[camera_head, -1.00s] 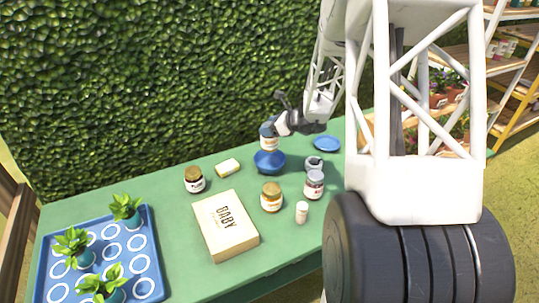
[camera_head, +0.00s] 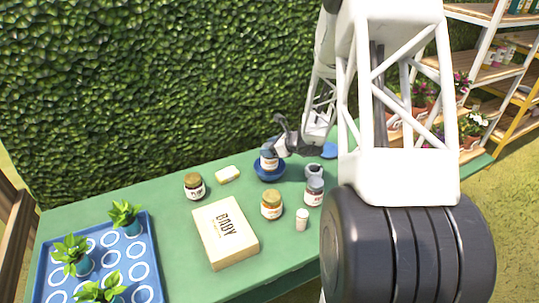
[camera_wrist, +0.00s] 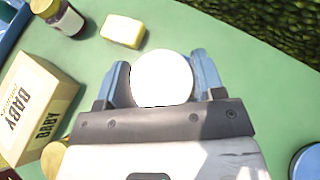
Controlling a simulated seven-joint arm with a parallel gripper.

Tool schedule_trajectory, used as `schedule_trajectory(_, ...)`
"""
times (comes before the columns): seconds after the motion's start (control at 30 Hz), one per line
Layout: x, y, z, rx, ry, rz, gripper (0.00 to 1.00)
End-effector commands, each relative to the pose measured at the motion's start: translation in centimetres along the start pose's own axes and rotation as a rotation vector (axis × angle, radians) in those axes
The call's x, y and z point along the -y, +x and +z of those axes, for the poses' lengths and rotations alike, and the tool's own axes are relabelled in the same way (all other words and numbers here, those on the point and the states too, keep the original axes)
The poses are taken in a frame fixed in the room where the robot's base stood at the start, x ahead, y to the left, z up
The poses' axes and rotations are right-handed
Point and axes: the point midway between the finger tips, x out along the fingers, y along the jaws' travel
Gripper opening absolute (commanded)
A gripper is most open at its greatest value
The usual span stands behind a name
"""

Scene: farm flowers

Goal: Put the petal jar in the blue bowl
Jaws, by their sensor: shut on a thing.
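The held jar, taken as the petal jar (camera_head: 269,162), has a pale label in the head view. In the wrist view its round white top (camera_wrist: 162,78) sits between my fingers. My gripper (camera_head: 271,151) is shut on it; it also shows in the wrist view (camera_wrist: 162,84). The jar is upright at the blue bowl (camera_head: 262,176), its lower part within the bowl's outline. I cannot tell whether it touches the bowl's floor. The bowl is not clearly visible in the wrist view.
A brown-lidded jar (camera_head: 194,186), yellow block (camera_head: 228,174), amber jar (camera_head: 271,205), grey-lidded jar (camera_head: 314,192), small white bottle (camera_head: 301,219) and BABY box (camera_head: 225,233) stand around. A blue tray (camera_head: 148,285) holds plants at left. A blue plate (camera_head: 329,151) lies right.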

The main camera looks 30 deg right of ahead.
Motion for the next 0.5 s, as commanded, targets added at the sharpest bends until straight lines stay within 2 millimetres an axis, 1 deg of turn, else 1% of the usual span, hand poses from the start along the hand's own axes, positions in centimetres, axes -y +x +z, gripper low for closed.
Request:
schedule_trajectory(0.2, 0.0, 1.1, -2.0, -0.001, 0.002, 0.000, 0.09)
schedule_trajectory(0.3, 0.0, 1.4, -2.6, 0.000, 0.000, 0.000, 0.09)
schedule_trajectory(0.5, 0.0, 1.6, -2.9, 0.000, 0.000, 0.000, 0.09)
